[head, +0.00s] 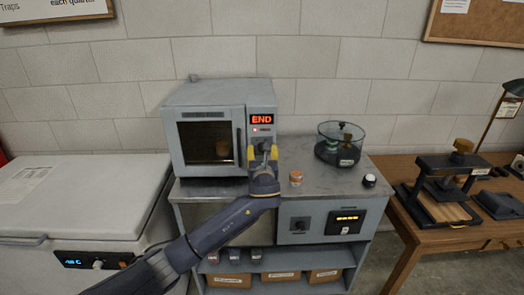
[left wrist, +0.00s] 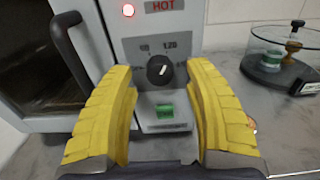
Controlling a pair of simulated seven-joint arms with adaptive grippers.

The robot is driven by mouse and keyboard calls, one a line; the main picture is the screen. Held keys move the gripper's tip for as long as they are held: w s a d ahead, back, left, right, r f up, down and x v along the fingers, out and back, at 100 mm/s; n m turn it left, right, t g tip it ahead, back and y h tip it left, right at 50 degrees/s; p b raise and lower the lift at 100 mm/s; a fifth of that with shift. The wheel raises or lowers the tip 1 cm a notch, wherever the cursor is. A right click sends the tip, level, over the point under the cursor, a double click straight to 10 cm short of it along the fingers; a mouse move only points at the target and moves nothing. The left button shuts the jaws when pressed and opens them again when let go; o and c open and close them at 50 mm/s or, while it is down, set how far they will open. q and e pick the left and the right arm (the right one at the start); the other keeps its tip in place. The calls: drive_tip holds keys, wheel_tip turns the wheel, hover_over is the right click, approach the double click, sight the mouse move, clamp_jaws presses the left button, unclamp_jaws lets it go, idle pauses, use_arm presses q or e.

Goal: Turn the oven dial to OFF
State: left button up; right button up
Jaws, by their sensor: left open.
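The oven (head: 208,97) stands on the grey bench with its door shut and a red END display on its panel. In the left wrist view its round black dial (left wrist: 159,70) has a white pointer mark tilted to the upper right, below printed numbers; no OFF mark is readable. My left gripper (head: 262,152) is in front of the panel. In the left wrist view its yellow fingers (left wrist: 161,82) are open, one on each side of the dial, apart from it. In the head view the gripper hides the dial. My right gripper is not in view.
A green switch (left wrist: 165,111) sits below the dial. The oven door handle (left wrist: 78,52) is close to the left finger. A lit red lamp (left wrist: 128,10) is beside HOT. A glass desiccator (head: 341,143) and small orange-topped jar (head: 296,178) stand right on the bench.

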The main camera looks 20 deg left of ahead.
use_arm(q)
drive_tip(key=shift+w+a, duration=0.25)
drive_tip(key=shift+w, duration=0.45)
clamp_jaws()
